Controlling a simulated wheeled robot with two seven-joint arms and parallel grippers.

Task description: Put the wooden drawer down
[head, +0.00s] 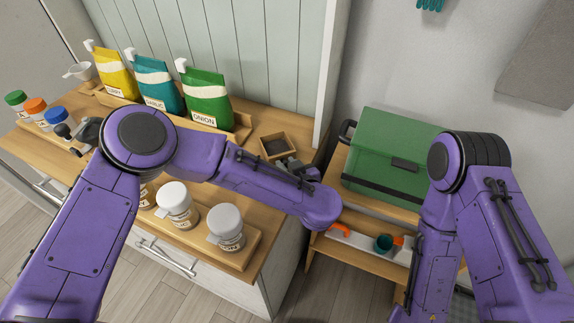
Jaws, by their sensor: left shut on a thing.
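The wooden drawer (262,140) is a small open-topped box with a dark inside. It is at the right end of the wooden counter (250,190), close to the panelled back wall. My left gripper (284,160) is shut on its near right side, partly hidden by my left forearm. The drawer looks level; I cannot tell whether its bottom touches the counter. My right arm comes down at the right, and its gripper is out of view.
Yellow, teal and green (208,98) bags stand in a wooden rack left of the drawer. White-lidded jars (226,226) stand on a board in front. Colour-capped jars (35,109) are far left. A green case (390,160) sits on a lower stand at right.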

